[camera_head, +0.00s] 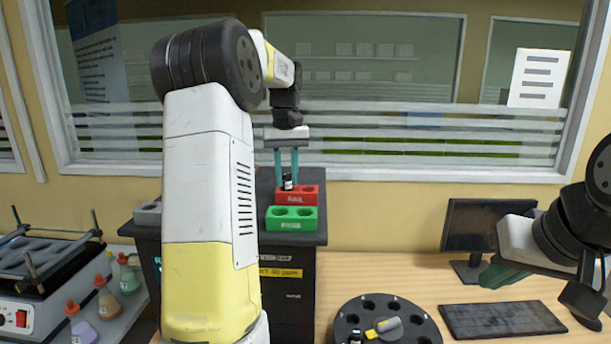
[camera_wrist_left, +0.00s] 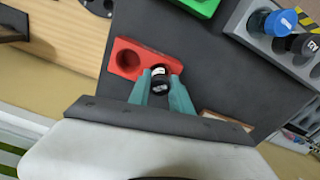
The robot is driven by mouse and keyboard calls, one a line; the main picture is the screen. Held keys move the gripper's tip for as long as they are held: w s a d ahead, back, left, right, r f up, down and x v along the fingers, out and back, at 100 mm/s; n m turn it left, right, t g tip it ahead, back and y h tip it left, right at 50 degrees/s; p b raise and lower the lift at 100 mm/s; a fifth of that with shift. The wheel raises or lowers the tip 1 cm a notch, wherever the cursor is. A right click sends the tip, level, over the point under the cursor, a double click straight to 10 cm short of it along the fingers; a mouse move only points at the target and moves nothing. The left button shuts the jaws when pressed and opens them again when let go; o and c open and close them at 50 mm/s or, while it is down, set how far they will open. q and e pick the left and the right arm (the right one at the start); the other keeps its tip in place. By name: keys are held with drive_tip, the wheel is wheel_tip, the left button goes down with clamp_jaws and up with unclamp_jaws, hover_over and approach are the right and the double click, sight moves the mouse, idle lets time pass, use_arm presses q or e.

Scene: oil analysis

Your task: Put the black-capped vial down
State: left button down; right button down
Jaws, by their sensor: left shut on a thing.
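My left gripper (camera_head: 287,178) points down over the red block (camera_head: 297,199), its teal fingers shut on the black-capped vial (camera_head: 288,184). In the left wrist view the vial (camera_wrist_left: 160,75) sits upright between the fingertips (camera_wrist_left: 160,84), at the right hole of the red block (camera_wrist_left: 145,50). The block's other hole is empty. I cannot tell how far the vial is into the hole. The green block (camera_head: 291,224), marked PASS, stands in front of the red one. My right gripper (camera_head: 490,277) is at the far right, partly seen; its opening is unclear.
Both blocks stand on a dark cabinet top. A grey rack (camera_wrist_left: 238,23) there holds blue- and black-capped vials. A round dark tray (camera_head: 421,322), a monitor (camera_head: 470,225) and a keyboard (camera_head: 500,318) are on the wooden desk. Flasks (camera_head: 108,300) stand at left.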

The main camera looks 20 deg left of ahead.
use_arm(q)
drive_tip(key=shift+f, duration=0.15)
drive_tip(key=c, duration=1.2)
unclamp_jaws()
drive_tip(key=shift+o, duration=0.2)
